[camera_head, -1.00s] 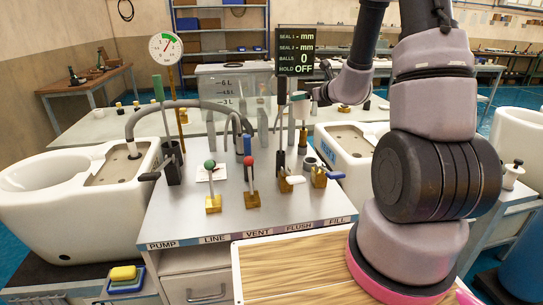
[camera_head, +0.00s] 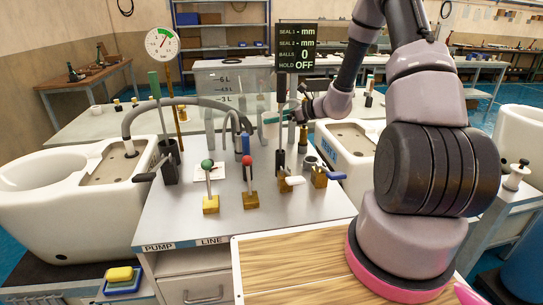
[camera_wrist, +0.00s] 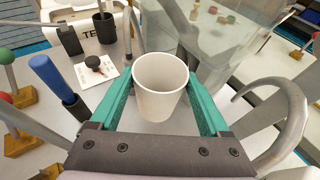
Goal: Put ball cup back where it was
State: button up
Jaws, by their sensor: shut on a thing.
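The ball cup is a plain white tapered cup (camera_wrist: 160,88), upright or nearly so, with its open mouth facing the wrist camera. It looks empty inside. My gripper (camera_wrist: 160,78) has its teal fingers closed on both sides of it. In the head view, my gripper (camera_head: 284,117) is above the back of the grey bench, near the display post, and the cup (camera_head: 269,125) shows as a small pale shape at its left. Whether the cup's base touches anything cannot be told.
A clear tank (camera_wrist: 230,40) stands close beyond the cup. A curved grey pipe (camera_wrist: 285,120) is at right, a blue-handled lever (camera_wrist: 58,85) at left. A white card with a black knob (camera_wrist: 98,66) lies on the bench (camera_head: 235,215). Red and green levers stand nearer the front.

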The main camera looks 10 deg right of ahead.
notch_tip(320, 180, down, 10)
jog(key=shift+r, duration=0.2)
dwell(0.3)
jog(key=o, duration=1.3)
jog(key=shift+f, duration=0.15)
jog(key=shift+c, duration=0.2)
jog(key=shift+s+d+r, duration=0.15)
jog(key=shift+d+r, duration=0.1)
jog(key=shift+r, duration=0.05)
jog(key=v, duration=1.1)
jog(key=shift+s+d+r, duration=0.1)
jog(key=shift+s, duration=0.05)
